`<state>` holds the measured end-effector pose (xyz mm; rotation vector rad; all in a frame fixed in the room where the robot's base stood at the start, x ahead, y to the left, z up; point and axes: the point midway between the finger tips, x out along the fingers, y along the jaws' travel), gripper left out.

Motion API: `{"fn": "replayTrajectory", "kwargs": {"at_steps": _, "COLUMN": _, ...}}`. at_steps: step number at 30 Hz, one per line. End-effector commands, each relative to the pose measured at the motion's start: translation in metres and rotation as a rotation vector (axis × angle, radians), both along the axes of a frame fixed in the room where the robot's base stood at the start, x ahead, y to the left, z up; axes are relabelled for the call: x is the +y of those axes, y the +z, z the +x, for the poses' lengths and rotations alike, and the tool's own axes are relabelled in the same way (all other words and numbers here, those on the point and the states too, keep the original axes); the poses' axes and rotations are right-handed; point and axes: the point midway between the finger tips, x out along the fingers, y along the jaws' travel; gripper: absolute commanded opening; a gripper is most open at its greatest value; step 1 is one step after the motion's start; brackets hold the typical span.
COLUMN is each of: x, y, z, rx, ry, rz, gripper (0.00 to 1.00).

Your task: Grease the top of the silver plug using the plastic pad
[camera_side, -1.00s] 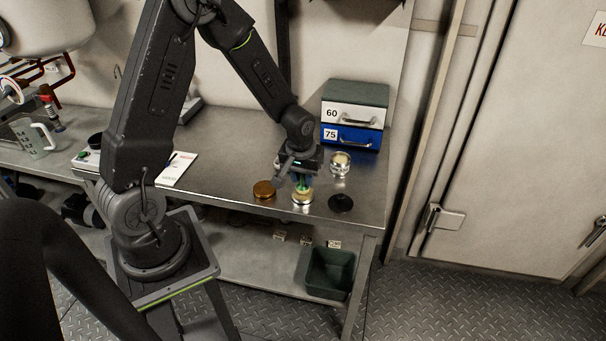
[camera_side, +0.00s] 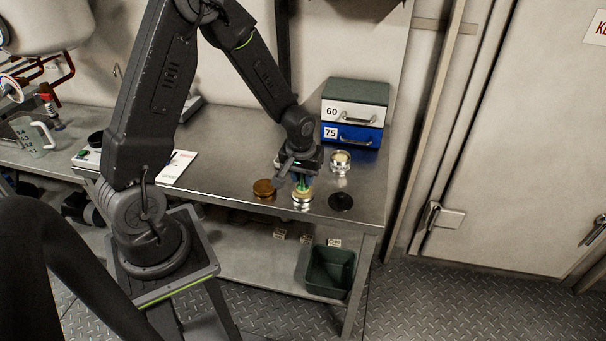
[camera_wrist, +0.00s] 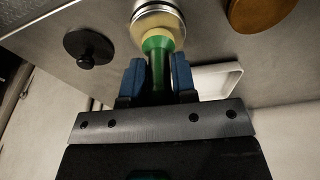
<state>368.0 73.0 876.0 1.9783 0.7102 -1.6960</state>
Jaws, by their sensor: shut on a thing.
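The silver plug (camera_side: 302,205) stands on the metal bench between a copper-coloured disc and a black disc. My gripper (camera_side: 302,180) is right above it. In the wrist view my gripper's blue fingers (camera_wrist: 158,80) are shut on the green handle of the plastic pad (camera_wrist: 158,46). The pad's pale yellow end is over the top of the silver plug (camera_wrist: 158,8) and looks to be touching it. The plug's top face is mostly hidden by the pad.
The copper-coloured disc (camera_side: 264,189) is left of the plug, and the black knobbed disc (camera_side: 341,202) is right. A glass jar (camera_side: 340,162) stands behind. Drawers marked 60 and 75 (camera_side: 352,133) are at the back. A green bin (camera_side: 330,270) is below the bench.

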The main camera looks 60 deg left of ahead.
Motion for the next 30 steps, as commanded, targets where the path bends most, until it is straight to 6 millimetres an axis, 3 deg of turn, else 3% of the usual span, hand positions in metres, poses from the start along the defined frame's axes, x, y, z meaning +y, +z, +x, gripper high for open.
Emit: {"fn": "replayTrajectory", "kwargs": {"at_steps": 30, "x": -0.0008, "y": -0.0026, "z": -0.0007, "rx": -0.001, "ry": 0.001, "rz": 0.001, "gripper": 0.02}}
